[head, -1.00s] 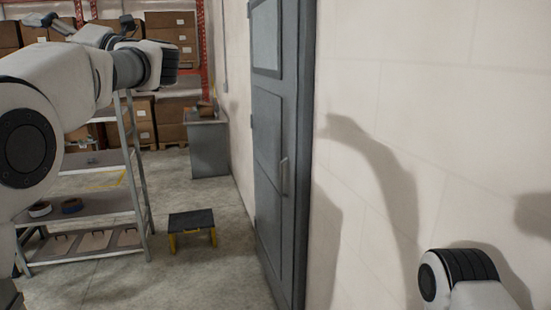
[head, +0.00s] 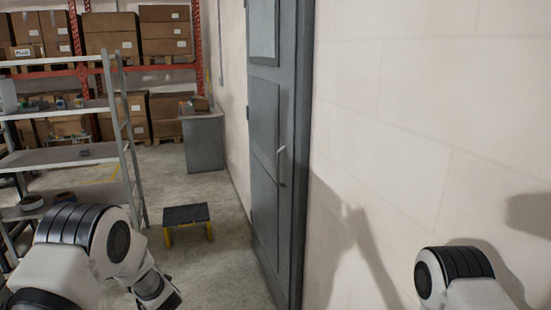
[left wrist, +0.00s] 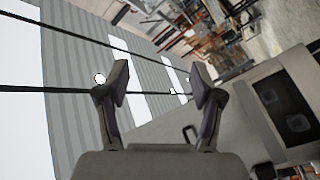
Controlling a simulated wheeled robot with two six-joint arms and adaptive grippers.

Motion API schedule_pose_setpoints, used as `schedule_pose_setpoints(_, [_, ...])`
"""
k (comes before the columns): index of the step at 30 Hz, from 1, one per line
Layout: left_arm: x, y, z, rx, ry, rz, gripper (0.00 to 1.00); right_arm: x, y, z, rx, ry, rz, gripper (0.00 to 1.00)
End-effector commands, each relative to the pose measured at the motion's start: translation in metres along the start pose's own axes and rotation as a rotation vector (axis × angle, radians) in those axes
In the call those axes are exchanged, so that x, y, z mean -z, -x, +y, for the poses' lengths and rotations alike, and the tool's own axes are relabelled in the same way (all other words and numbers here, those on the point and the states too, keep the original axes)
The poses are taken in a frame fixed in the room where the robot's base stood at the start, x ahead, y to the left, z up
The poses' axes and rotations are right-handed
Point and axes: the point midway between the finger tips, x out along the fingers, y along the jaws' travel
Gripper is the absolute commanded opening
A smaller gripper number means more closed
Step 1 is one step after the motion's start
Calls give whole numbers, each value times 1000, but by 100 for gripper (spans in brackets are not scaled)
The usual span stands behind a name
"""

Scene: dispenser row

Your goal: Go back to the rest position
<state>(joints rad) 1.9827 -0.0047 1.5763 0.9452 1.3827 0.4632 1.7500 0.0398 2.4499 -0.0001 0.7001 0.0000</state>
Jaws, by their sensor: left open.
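My left gripper (left wrist: 160,88) is open and empty in the left wrist view, its two fingers well apart with nothing between them. In the head view my left arm is folded low at the bottom left, and its gripper fingers cannot be made out there. My right arm shows only as a joint at the lower right of the head view. The right gripper is outside both views.
A grey metal door (head: 266,150) stands in a pale wall (head: 400,110) close on the right. A metal shelf rack (head: 70,160) is at left. A black and yellow step stool (head: 187,215) stands on open floor. A grey cabinet (head: 204,145) and boxes (head: 166,35) are behind.

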Motion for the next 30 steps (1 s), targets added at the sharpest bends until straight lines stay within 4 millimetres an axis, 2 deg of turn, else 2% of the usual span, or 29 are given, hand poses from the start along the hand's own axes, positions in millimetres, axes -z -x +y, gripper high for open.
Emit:
schedule_pose_setpoints(1, [-26,15,-39,13,-100,-93,67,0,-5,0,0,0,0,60])
schedule_pose_setpoints(3, [-56,41,-89,28,-242,-239,67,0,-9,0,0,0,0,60])
schedule_pose_setpoints(5, [-76,68,-132,39,-361,-370,67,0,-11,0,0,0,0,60])
schedule_pose_setpoints(7, [-94,105,-182,55,-495,-530,67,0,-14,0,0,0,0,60])
schedule_pose_setpoints(9, [-104,146,-230,70,-623,-700,67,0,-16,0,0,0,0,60])
schedule_pose_setpoints(11, [-106,186,-268,80,-729,-852,67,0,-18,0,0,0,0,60])
schedule_pose_setpoints(12, [-103,214,-291,86,-797,-959,67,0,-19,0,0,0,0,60])
schedule_pose_setpoints(14, [-93,257,-322,87,-896,-1126,67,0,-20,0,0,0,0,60])
schedule_pose_setpoints(15, [-83,287,-338,82,-957,-1242,67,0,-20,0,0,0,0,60])
schedule_pose_setpoints(18, [-52,351,-362,42,-1085,-1507,67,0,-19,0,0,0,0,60])
schedule_pose_setpoints(21, [-28,392,-374,-13,-1171,-1695,67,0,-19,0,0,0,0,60])
schedule_pose_setpoints(24, [-22,408,-379,-77,-1237,-1799,67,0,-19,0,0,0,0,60])
schedule_pose_setpoints(30, [-22,407,-379,-87,-1248,-1797,67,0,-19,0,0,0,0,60])
